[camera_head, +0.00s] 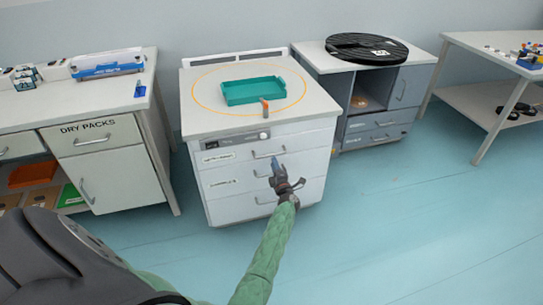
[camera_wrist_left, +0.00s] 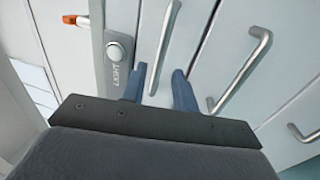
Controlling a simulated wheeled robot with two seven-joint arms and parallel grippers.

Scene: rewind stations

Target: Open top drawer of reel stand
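A white drawer cabinet (camera_head: 218,204) stands in the middle, with several stacked drawers that look shut. Its top drawer (camera_head: 220,156) has a metal bar handle (camera_head: 268,153), which also shows in the left wrist view (camera_wrist_left: 168,30). My left gripper (camera_head: 277,163) is in front of this handle. In the left wrist view its two blue fingertips (camera_wrist_left: 159,88) are apart, with the handle's end between them; contact cannot be told. A grey cabinet (camera_head: 345,130) with a black reel (camera_head: 366,48) on top stands behind to the right, its drawers shut. My right gripper is out of view.
A teal tray (camera_head: 253,91) and a small orange-tipped item (camera_head: 265,106) are on the white cabinet's top. A round knob (camera_wrist_left: 116,49) sits above the top drawer. A bench (camera_head: 110,183) stands left, a table (camera_head: 500,62) right. The floor ahead right is clear.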

